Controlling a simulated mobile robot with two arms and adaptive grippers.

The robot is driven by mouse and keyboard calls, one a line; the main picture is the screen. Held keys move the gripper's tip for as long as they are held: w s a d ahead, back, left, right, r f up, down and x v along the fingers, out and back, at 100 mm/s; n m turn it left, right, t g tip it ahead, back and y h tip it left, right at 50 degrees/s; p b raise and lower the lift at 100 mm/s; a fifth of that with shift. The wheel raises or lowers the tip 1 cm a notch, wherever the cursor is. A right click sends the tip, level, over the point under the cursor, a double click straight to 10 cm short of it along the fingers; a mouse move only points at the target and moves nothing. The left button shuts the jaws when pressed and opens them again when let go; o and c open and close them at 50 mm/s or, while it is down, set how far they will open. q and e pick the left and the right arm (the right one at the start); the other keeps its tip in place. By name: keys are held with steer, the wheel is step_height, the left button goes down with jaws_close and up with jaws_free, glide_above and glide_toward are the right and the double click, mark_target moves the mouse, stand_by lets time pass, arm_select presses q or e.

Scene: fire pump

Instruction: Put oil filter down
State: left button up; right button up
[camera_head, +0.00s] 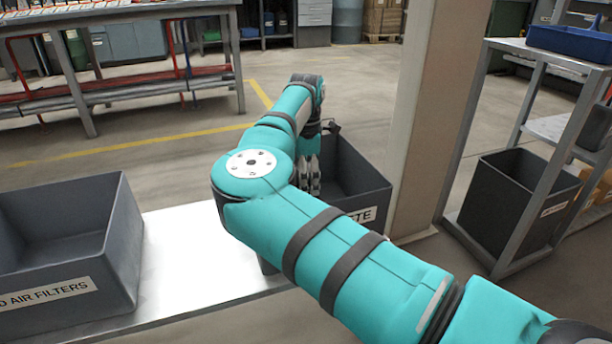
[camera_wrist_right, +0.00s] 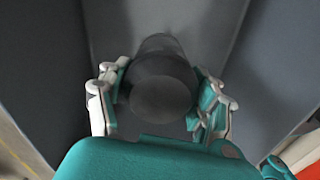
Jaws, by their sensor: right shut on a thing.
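My right gripper (camera_wrist_right: 158,92) is shut on a dark grey cylindrical oil filter (camera_wrist_right: 162,82), with one finger on each side of it. In the wrist view, the filter is over the inside of a grey bin (camera_wrist_right: 262,70), whose walls rise on both sides. I cannot tell whether the filter touches the bin floor. In the head view, my right arm reaches to the grey bin (camera_head: 362,186), whose label is partly hidden and ends in "TE". The gripper (camera_head: 314,176) shows only in part there, and the filter is hidden. My left gripper is not in view.
A grey bin labelled for air filters (camera_head: 122,240) stands at the left on a light metal table (camera_head: 190,270). A beige pillar (camera_head: 428,120) stands close to the right of the other bin. A metal shelf (camera_head: 500,150) with a dark bin is farther right.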

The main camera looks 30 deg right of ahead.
steer(key=o, duration=1.7)
